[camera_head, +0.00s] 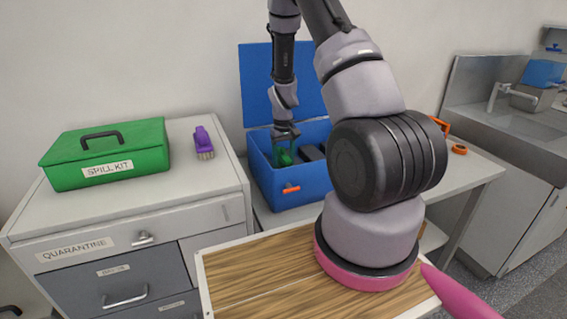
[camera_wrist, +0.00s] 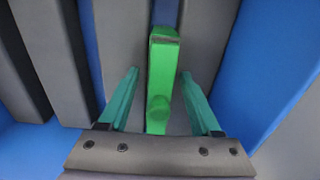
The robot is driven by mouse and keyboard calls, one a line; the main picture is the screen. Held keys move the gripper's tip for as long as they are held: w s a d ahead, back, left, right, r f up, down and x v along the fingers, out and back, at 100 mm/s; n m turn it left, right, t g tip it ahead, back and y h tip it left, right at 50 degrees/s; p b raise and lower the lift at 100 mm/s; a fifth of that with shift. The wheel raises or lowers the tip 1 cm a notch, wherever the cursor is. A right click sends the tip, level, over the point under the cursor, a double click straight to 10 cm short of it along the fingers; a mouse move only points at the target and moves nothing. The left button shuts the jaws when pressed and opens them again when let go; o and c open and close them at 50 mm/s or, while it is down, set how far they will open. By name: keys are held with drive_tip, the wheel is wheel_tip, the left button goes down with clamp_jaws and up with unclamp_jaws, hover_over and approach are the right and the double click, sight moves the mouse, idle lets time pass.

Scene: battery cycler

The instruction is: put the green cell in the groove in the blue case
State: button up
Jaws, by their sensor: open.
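The blue case (camera_head: 294,184) stands open on the bench, its lid raised behind it. My gripper (camera_head: 284,146) reaches down into the case from above. In the wrist view my gripper (camera_wrist: 159,85) is open, with one teal finger on each side of the green cell (camera_wrist: 160,88) and a visible gap to each. The cell lies among grey foam blocks (camera_wrist: 192,50) with blue gaps between them. The green cell also shows in the head view (camera_head: 284,157), partly hidden by my gripper and the case wall. I cannot tell how deep it sits.
A green spill kit (camera_head: 105,155) and a purple brush (camera_head: 203,143) stand on the quarantine cabinet (camera_head: 130,232) at left. An orange roll (camera_head: 459,149) lies on the bench right of my arm. A sink (camera_head: 530,100) is at far right.

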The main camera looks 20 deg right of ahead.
wheel_tip(320, 180, up, 11)
drive_tip(key=shift+r, duration=0.15)
drive_tip(key=s+a+r+m+t, duration=0.1)
drive_tip(key=s+a+r, duration=0.15)
drive_tip(key=r, duration=0.45)
drive_tip(key=s+a+r+m+t+y, duration=0.15)
drive_tip(key=s+r, duration=0.25)
drive_tip(key=r, duration=0.4)
drive_tip(key=s+a+r+t, duration=0.1)
drive_tip(key=s+r, duration=0.2)
drive_tip(key=r, duration=0.4)
drive_tip(key=s+a+r+m+t, duration=0.1)
drive_tip(key=s+a+r+t, duration=0.1)
drive_tip(key=s+r, duration=0.2)
drive_tip(key=s+a+r+t, duration=0.1)
drive_tip(key=s+r, duration=0.3)
drive_tip(key=s, duration=0.7)
drive_tip(key=shift+s+a+r+m+t, duration=0.15)
drive_tip(key=shift+a+r+m+t, duration=0.2)
drive_tip(key=shift+r, duration=0.05)
drive_tip(key=shift+y, duration=0.25)
